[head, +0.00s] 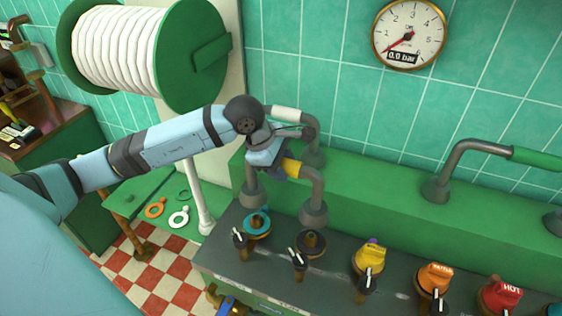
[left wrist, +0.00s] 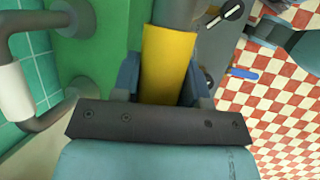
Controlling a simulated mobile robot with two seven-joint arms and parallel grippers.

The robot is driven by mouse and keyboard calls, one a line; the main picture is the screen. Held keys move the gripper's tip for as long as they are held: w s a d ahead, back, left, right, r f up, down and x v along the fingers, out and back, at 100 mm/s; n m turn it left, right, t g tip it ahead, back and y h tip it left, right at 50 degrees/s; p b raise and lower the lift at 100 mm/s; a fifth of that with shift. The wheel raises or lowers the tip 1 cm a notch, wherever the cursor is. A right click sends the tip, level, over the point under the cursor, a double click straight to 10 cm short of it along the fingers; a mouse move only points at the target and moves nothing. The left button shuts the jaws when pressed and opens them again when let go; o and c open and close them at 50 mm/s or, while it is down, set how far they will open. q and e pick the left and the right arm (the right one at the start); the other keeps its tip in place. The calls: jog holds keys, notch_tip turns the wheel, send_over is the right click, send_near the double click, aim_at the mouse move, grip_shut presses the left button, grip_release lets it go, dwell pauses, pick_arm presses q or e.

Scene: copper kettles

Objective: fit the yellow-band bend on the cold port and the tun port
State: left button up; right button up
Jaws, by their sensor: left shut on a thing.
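The yellow-band bend is a grey pipe with two downturned, flared ends; its yellow band (head: 292,168) also shows in the left wrist view (left wrist: 167,62). My left gripper (head: 275,162) is shut on the bend at the band, a blue finger on each side in the left wrist view (left wrist: 165,80). The bend's left end (head: 253,196) hangs over a teal-ringed port (head: 257,224). Its right end (head: 314,212) hangs over a dark-ringed port (head: 312,243). Both ends look a little above the ports. I cannot read which is cold or tun. My right gripper is not in view.
A white-band bend (head: 285,114) stands close behind on the green ledge. A green-handled pipe (head: 475,145) is at the right. Yellow (head: 370,257), orange (head: 435,277) and red (head: 500,296) caps and several small levers line the counter.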

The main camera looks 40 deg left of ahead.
pick_arm(q)
jog(key=shift+d+f+b, duration=0.1)
jog(key=shift+f+b, duration=0.2)
jog(key=shift+f, duration=0.3)
notch_tip(320, 180, down, 9)
jog(key=b, duration=0.5)
jog(key=shift+f, duration=0.15)
jog(key=shift+f+b, duration=0.2)
jog(key=shift+b, duration=0.3)
jog(key=shift+f+b, duration=0.45)
jog(key=shift+b, duration=0.2)
